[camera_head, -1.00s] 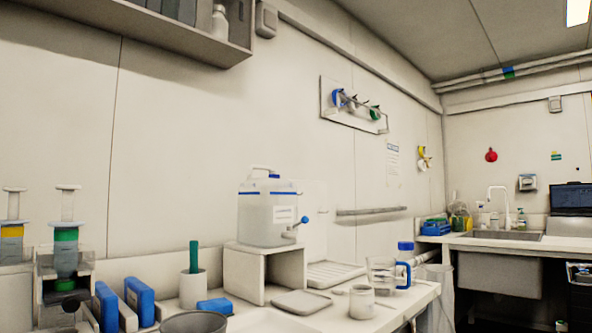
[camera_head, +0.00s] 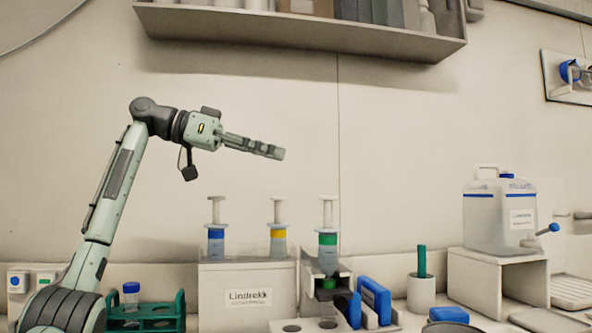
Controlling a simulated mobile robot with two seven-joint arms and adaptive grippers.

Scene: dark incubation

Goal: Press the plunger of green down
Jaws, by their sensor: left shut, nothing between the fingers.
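The syringe with the green band (camera_head: 328,240) stands upright in the right part of a holder, its white plunger (camera_head: 327,205) raised above the barrel. To its left, on a white box labelled Lindrekk (camera_head: 248,298), stand a blue-banded syringe (camera_head: 216,236) and a yellow-banded syringe (camera_head: 278,238), both with plungers raised. My left gripper (camera_head: 280,153) is shut and empty, pointing right, above and to the left of the green syringe's plunger and apart from it. My right gripper is not in view.
A shelf (camera_head: 300,30) hangs on the wall above. A green tube rack (camera_head: 150,315) stands at lower left. Blue blocks (camera_head: 375,298), a cup with a green stick (camera_head: 421,290) and a water canister (camera_head: 500,222) stand to the right.

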